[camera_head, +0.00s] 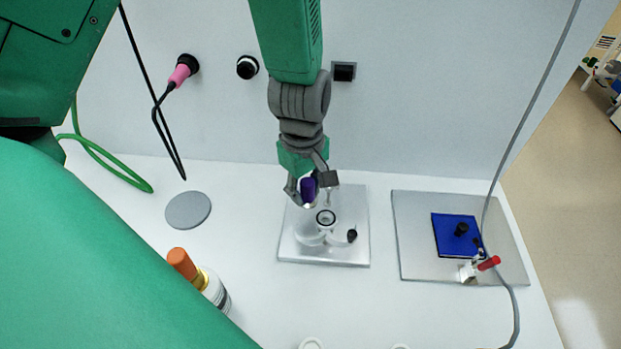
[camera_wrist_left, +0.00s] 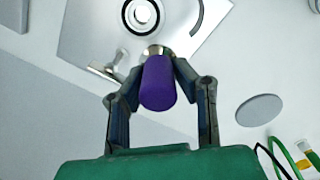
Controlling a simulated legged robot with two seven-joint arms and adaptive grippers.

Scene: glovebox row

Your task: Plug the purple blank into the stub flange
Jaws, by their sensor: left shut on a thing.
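The purple blank (camera_head: 309,189) is between the fingers of my left gripper (camera_head: 312,190), which is shut on it. In the left wrist view the purple blank (camera_wrist_left: 158,84) shows a metal end pointing away from the gripper. The stub flange (camera_head: 326,217) is a round port with a dark ring on a white fitting, on a metal plate. The blank is above and just behind the flange in the head view, apart from it. The flange ring also shows in the left wrist view (camera_wrist_left: 141,14), ahead of the blank. My right gripper is not in view.
To the right, a metal plate (camera_head: 411,238) holds a blue pad (camera_head: 447,224) and a red-handled valve (camera_head: 488,263). A grey disc (camera_head: 188,210) and an orange-capped bottle (camera_head: 200,281) are at left. A cable runs at right.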

